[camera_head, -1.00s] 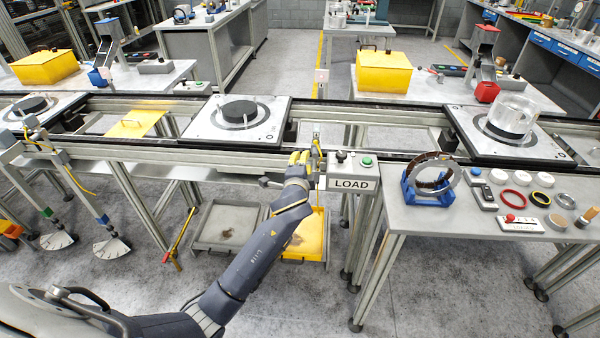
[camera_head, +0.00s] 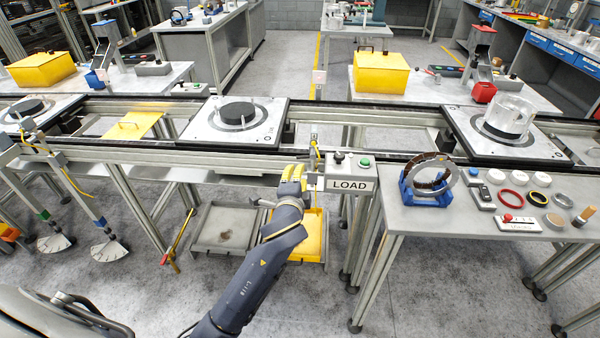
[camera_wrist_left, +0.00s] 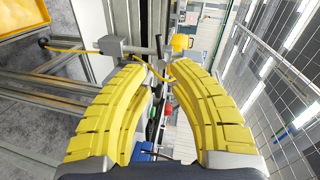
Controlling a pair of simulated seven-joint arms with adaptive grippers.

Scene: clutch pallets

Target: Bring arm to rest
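My left arm comes in from the bottom of the head view. Its gripper (camera_head: 291,178) has yellow fingers and hangs in front of the conveyor's near rail, just left of the LOAD box (camera_head: 350,184). In the left wrist view the two yellow fingers (camera_wrist_left: 160,75) stand apart with nothing between them. A yellow cable and a grey bracket show beyond their tips. My right gripper is in neither view.
Pallets with dark discs (camera_head: 238,112) and a clear ring (camera_head: 508,118) sit on the conveyor. A side table (camera_head: 420,218) at right holds a ring in a blue stand (camera_head: 428,178). A grey tray (camera_head: 228,229) and a yellow tray (camera_head: 310,240) lie low beneath the gripper.

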